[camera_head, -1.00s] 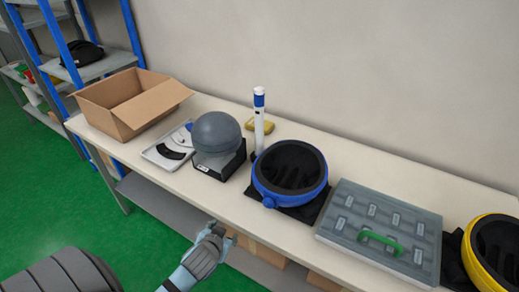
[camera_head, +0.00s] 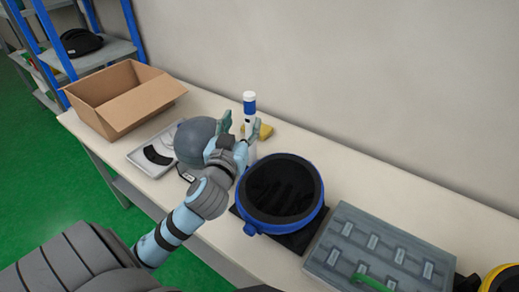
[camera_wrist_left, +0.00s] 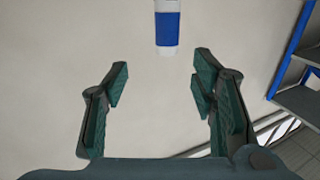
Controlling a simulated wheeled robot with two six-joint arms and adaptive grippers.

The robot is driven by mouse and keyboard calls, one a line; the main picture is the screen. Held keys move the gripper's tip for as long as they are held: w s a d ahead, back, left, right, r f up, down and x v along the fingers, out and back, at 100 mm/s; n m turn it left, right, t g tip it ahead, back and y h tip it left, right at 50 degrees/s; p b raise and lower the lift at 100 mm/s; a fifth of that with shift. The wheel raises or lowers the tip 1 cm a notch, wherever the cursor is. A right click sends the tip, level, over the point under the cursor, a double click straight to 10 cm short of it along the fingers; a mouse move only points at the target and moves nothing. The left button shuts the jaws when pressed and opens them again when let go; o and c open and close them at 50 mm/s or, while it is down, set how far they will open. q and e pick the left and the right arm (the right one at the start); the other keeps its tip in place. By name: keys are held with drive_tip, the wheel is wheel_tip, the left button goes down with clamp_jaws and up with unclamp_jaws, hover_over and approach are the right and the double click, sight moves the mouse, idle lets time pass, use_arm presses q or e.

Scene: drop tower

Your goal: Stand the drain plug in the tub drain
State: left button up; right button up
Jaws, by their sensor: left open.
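A white upright stick with a blue band (camera_head: 249,104), which I take to be the drain plug, stands behind the round blue-rimmed tub with a black inside (camera_head: 246,228); I cannot tell which part is the drain. In the left wrist view the stick's white and blue end (camera_wrist_left: 167,28) shows at the top, beyond and between the open fingertips (camera_wrist_left: 160,75). My right gripper is not in view.
A grey ball (camera_head: 192,140) sits left of my gripper, partly hidden, by a grey tray (camera_head: 138,157). An open cardboard box (camera_head: 125,110) stands at the left. A grey panel (camera_head: 345,225) and a yellow-rimmed tub (camera_head: 500,280) are at right.

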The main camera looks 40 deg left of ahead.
sight(248, 103)
use_arm(q)
drive_tip(key=x, duration=0.5)
drive_tip(key=shift+s+a+r, duration=0.2)
drive_tip(key=shift+a+r, duration=0.2)
drive_tip(key=x, duration=0.4)
drive_tip(key=f+x, duration=0.1)
drive_tip(key=x, duration=0.2)
clamp_jaws()
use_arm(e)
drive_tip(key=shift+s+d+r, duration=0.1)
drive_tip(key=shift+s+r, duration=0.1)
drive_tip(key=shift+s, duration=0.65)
